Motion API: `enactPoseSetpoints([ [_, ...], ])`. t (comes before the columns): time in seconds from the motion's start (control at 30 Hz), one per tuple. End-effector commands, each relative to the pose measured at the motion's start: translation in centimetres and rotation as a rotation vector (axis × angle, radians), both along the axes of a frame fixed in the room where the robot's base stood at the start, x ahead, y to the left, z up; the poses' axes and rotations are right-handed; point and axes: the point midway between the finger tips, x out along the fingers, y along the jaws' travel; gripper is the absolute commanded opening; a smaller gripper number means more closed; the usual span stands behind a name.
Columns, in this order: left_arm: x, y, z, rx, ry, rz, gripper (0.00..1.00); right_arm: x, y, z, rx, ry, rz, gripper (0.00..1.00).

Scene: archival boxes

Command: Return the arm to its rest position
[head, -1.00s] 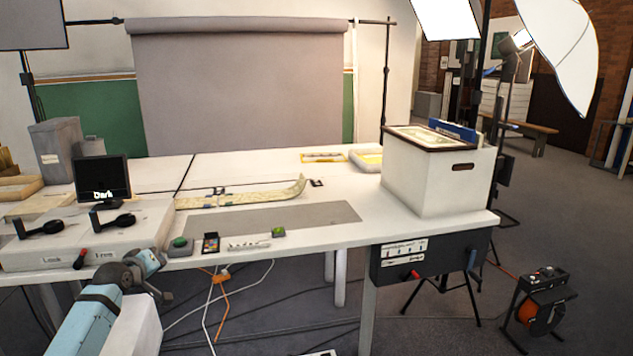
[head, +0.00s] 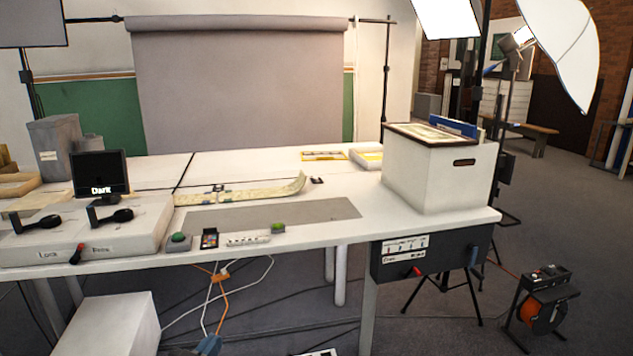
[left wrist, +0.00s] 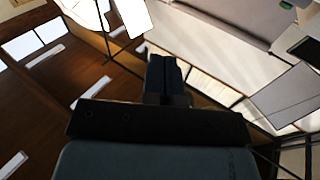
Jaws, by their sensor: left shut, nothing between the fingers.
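My left gripper (left wrist: 165,72) shows in the left wrist view as two dark fingers side by side, closed together with nothing between them. Only a small blue piece of my left arm shows at the bottom edge of the head view, below the table's front edge and apart from it. My right gripper is in neither view.
The white table (head: 300,237) carries a white archival box (head: 435,180) at right, a long curled strip (head: 245,192) in the middle and a small "Dark" screen (head: 100,174) at left. A white block (head: 115,325) stands below. A cable reel (head: 541,303) stands at right.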

Motion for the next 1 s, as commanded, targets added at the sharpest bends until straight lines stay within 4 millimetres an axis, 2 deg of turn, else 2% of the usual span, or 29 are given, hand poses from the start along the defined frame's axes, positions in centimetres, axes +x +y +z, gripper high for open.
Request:
enactPoseSetpoints([
  [0.03,-3.5,-1.9,-0.5,-0.033,0.009,-0.035,0.0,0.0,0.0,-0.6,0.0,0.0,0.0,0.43],
  [0.1,-7.3,-3.8,-0.2,-0.073,0.016,-0.073,0.0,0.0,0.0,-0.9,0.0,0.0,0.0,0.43],
  [0.2,-11.6,-5.7,0.8,-0.127,0.022,-0.111,0.0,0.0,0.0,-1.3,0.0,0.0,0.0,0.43],
  [0.4,-18.1,-7.7,3.2,-0.222,0.032,-0.159,0.0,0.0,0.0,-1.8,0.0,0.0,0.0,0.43],
  [0.53,-21.7,-8.3,5.0,-0.282,0.037,-0.178,0.0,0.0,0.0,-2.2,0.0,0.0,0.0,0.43],
  [0.6,-21.2,-8.2,6.3,-0.265,0.054,-0.168,0.0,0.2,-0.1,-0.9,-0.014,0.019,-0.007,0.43],
  [0.87,-20.5,-7.6,7.3,-0.208,0.133,-0.128,0.0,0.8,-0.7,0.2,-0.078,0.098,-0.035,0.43],
  [1.0,-20.2,-7.0,8.4,-0.168,0.192,-0.099,0.0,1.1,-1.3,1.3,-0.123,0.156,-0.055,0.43],
])
